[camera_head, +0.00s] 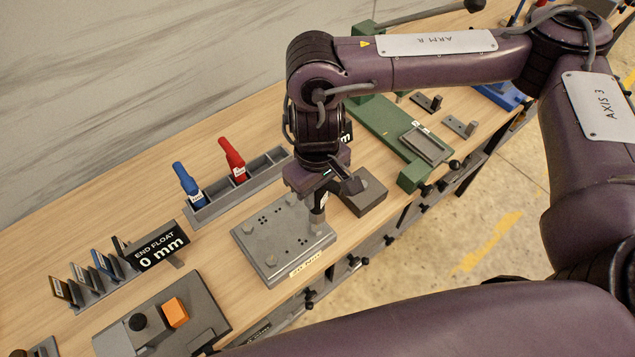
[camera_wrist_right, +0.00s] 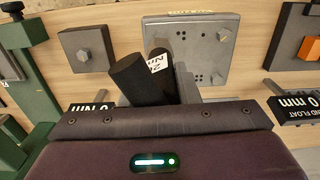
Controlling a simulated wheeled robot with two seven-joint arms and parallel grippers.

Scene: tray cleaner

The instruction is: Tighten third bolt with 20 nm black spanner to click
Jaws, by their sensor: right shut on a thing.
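My right gripper (camera_head: 322,190) is shut on the black spanner (camera_head: 317,217), which points down at the near right corner of the grey bolt plate (camera_head: 262,236). In the right wrist view the spanner (camera_wrist_right: 140,80) carries a white label, partly readable as 20 Nm, and stands over the plate (camera_wrist_right: 185,28). Bolt heads show at the plate's other corners, such as the left bolt (camera_head: 243,226) and the front bolt (camera_head: 270,259). The spanner's tip and the bolt under it are hidden, so I cannot tell if they touch. My left gripper is not in view.
A grey rack (camera_head: 212,207) behind the plate holds a blue spanner (camera_head: 188,184) and a red spanner (camera_head: 233,160). A dark block (camera_head: 364,194) stands close right of the gripper. A green fixture (camera_head: 385,125) lies farther right. An END FLOAT display (camera_head: 158,247) stands left.

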